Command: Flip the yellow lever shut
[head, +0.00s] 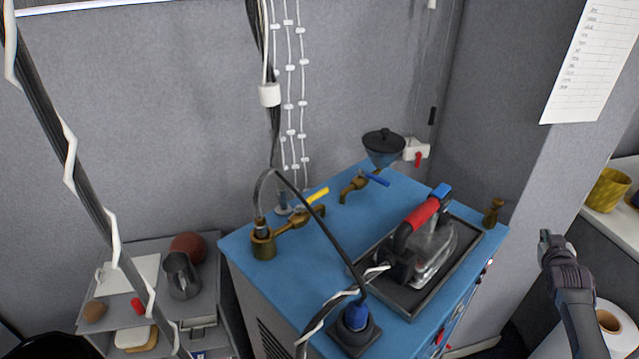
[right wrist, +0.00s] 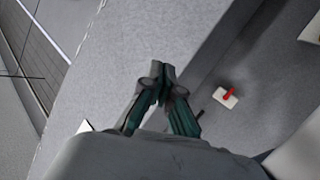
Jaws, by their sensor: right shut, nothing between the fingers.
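The yellow lever (head: 317,195) is on a brass valve (head: 290,222) at the left back of the blue cabinet top (head: 310,265) in the head view. The lever slants up to the right, roughly along the valve body. A black hose passes close in front of it. My right gripper (head: 545,240) is at the right of the head view, off the cabinet's right side and far from the lever. It is shut and empty, and its closed fingers (right wrist: 160,78) show in the right wrist view. My left gripper does not show.
A second brass valve has a blue lever (head: 375,179). A red-handled iron (head: 425,240) sits in a dark tray (head: 408,300). A grey cart (head: 225,325) stands left.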

